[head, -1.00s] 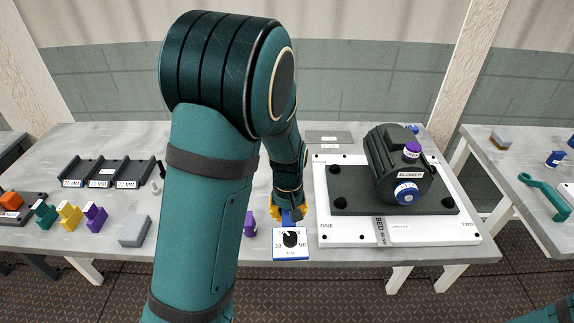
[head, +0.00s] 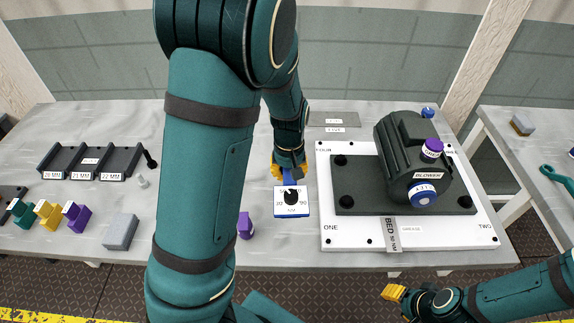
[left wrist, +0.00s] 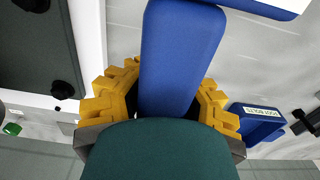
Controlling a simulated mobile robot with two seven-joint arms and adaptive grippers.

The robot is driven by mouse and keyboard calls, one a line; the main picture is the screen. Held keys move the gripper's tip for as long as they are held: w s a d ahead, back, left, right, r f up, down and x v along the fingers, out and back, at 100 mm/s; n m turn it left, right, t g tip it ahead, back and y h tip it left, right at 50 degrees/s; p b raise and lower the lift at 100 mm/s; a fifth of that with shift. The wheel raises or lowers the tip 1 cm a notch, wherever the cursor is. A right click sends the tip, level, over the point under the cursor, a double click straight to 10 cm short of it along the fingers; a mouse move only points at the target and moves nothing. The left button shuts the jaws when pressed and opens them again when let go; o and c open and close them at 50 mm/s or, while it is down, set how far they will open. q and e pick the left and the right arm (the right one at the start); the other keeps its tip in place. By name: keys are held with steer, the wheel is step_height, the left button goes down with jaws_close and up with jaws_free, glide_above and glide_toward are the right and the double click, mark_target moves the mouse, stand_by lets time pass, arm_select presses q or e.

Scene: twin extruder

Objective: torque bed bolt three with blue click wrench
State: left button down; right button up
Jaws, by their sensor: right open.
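My left gripper (head: 288,168) is shut on the blue handle (left wrist: 180,60) of a wrench-like tool. Its white dial plate (head: 291,203) has a blue rim, a black pointer and N·M numbers. The tool is left of the white bed plate (head: 345,240); I cannot tell whether it touches the table. Black bolts (head: 340,202) show at corners of the dark base under the blower (head: 412,150). A tag (head: 392,235) reads BED. My right gripper (head: 394,292) is open and empty in front of the table.
Green, yellow and purple (head: 77,217) blocks, a grey block (head: 120,231) and a dark rack (head: 90,162) are at the left. A small purple piece (head: 245,226) stands by my left arm. In the wrist view a blue labelled object (left wrist: 258,122) lies beside the gripper.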

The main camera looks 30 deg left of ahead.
arm_select(q)
step_height(320, 180, down, 5)
steer(key=shift+f+b, duration=0.1)
steer(key=shift+b, duration=0.9)
step_height(320, 180, down, 4)
steer(key=shift+r+b, duration=0.1)
steer(key=shift+b, duration=0.35)
steer(key=shift+f, duration=0.35)
steer(key=shift+f+b, duration=0.3)
steer(key=shift+f, duration=0.3)
steer(key=c, duration=1)
jaws_free()
